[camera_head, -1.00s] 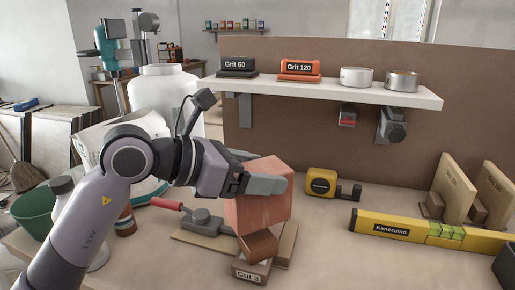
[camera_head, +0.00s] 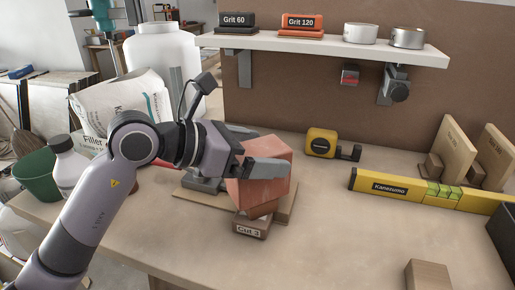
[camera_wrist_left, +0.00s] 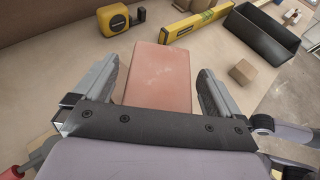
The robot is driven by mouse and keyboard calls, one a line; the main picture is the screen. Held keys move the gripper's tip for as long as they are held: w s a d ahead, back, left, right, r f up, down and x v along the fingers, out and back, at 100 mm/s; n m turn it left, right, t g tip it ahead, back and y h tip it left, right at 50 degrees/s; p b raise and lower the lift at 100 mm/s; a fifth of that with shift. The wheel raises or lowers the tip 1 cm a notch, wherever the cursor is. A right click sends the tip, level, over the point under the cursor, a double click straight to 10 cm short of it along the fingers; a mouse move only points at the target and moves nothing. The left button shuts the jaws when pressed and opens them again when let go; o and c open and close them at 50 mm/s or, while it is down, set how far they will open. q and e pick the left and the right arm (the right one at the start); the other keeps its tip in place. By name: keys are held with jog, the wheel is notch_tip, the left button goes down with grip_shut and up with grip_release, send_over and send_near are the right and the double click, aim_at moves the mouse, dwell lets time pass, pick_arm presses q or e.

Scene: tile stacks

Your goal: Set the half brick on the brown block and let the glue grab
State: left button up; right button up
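The half brick (camera_head: 262,172), a reddish block, stands on the brown block (camera_head: 262,210), which shows only as a strip beneath it. In the left wrist view, the half brick (camera_wrist_left: 161,75) lies between the spread fingers of my left gripper (camera_wrist_left: 163,82), with a narrow gap on each side. The rest of the brown block is hidden. My right gripper is not in view.
A yellow tape measure (camera_head: 321,143) is behind, and a yellow level (camera_head: 430,191) lies to the right. A loose wooden block (camera_head: 428,275) is at the front right. The front middle of the bench (camera_head: 340,240) is clear.

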pick_arm(q)
jog(key=shift+r, duration=0.25)
jog(key=v, duration=1.2)
jog(key=shift+a, duration=0.1)
